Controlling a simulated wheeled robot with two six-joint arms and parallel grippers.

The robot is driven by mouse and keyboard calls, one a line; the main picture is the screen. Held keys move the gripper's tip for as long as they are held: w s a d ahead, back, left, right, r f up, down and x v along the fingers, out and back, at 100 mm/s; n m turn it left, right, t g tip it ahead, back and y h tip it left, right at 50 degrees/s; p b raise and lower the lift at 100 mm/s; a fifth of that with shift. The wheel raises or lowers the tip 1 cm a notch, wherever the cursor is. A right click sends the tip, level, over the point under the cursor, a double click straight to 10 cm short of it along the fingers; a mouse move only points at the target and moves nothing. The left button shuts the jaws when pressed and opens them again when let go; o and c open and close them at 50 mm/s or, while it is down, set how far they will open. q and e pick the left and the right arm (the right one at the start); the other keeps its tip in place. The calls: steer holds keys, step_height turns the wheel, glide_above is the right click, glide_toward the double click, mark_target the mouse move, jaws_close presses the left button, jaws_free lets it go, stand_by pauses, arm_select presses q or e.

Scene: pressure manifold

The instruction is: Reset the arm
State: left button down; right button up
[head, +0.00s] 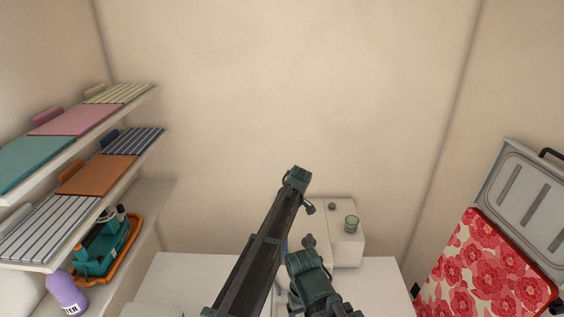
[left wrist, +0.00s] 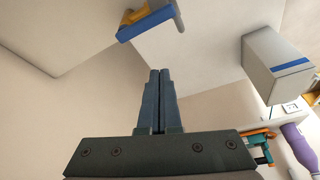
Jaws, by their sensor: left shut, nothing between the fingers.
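My left gripper (left wrist: 160,100) shows in the left wrist view with its two dark blue fingers side by side, shut and empty, with plain wall behind them. In the head view my dark arm rises from the bottom centre to a raised elbow and folds back down in front of the white counter. I cannot make out gripper fingers there. My right gripper is not in view.
A red floral panel (head: 480,270) stands right. The wrist view shows a blue-striped box (left wrist: 272,65).

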arm_select(q)
steer(key=s+a+f+m+h, duration=0.1)
steer(key=s+a+m, duration=0.4)
steer(key=s, duration=0.5)
steer(key=s+a+m+h, duration=0.1)
steer(key=s+a+m, duration=0.3)
steer(key=s, duration=0.7)
steer(key=s+a+f+m+h, duration=0.15)
steer(key=s+a+m, duration=0.35)
steer(key=s, duration=0.5)
steer(key=s+d+f+m+b, duration=0.1)
steer(key=d+f+b, duration=0.2)
steer(key=f+b, duration=0.4)
steer(key=s+d+f+m+g+b, duration=0.1)
steer(key=d+f+b, duration=0.3)
steer(key=f+b, duration=0.4)
steer(key=s+d+f+m+y+b, duration=0.1)
steer(key=s+d+f+b, duration=0.2)
steer(key=f+b, duration=0.4)
steer(key=shift+d+f+g+b, duration=0.3)
steer(key=shift+d+b, duration=0.1)
steer(key=shift+b, duration=0.6)
steer(key=shift+r, duration=0.1)
